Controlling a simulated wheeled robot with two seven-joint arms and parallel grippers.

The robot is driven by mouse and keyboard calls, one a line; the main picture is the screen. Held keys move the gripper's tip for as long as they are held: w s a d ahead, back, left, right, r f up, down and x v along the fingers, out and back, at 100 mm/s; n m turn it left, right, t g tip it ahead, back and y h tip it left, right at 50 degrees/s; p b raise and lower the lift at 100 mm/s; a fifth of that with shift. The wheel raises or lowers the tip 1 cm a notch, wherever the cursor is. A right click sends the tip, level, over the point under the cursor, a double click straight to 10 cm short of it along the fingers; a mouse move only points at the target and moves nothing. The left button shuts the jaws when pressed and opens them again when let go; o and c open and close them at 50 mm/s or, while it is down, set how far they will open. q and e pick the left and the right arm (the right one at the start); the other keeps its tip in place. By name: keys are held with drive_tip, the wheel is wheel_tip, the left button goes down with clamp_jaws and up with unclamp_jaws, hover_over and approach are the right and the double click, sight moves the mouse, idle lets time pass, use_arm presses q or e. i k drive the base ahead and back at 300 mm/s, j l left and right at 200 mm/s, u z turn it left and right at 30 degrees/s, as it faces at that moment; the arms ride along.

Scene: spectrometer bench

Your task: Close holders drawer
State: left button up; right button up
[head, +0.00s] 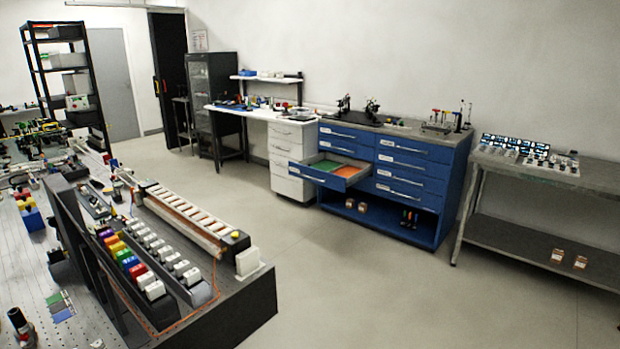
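The open drawer (322,179) is pulled out of the blue cabinet (432,196) in the head view. It is on the cabinet's left column, below a closed top drawer. Its front is blue with a light handle, and green and orange contents show inside. Its label is too small to read, so I cannot tell from it whether this is the holders drawer. The other drawers of the cabinet look shut. Neither of my grippers is in view, and the open drawer stands well away across the room.
An optical bench (250,300) with rows of coloured and white blocks fills the left foreground. Clear floor (345,270) lies between it and the cabinet. A white drawer unit (291,160) stands left of the cabinet, and a grey table (550,172) stands right.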

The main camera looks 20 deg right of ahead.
sight(347, 172)
drive_tip(key=i+l+z, duration=0.4)
drive_tip(key=i+z, duration=0.75)
drive_tip(key=i, duration=0.2)
drive_tip(key=i+z, duration=0.35)
drive_tip(key=i+u, duration=0.25)
drive_tip(key=i, duration=0.25)
drive_tip(key=i+l+u, duration=0.2)
drive_tip(key=i, duration=0.3)
drive_tip(key=i+l+u, duration=0.1)
drive_tip(key=i+u, duration=0.15)
drive_tip(key=i, duration=0.2)
drive_tip(key=i+j+u, duration=0.2)
drive_tip(key=u, duration=0.2)
drive_tip(key=i+u, duration=1)
drive_tip(key=u, duration=0.15)
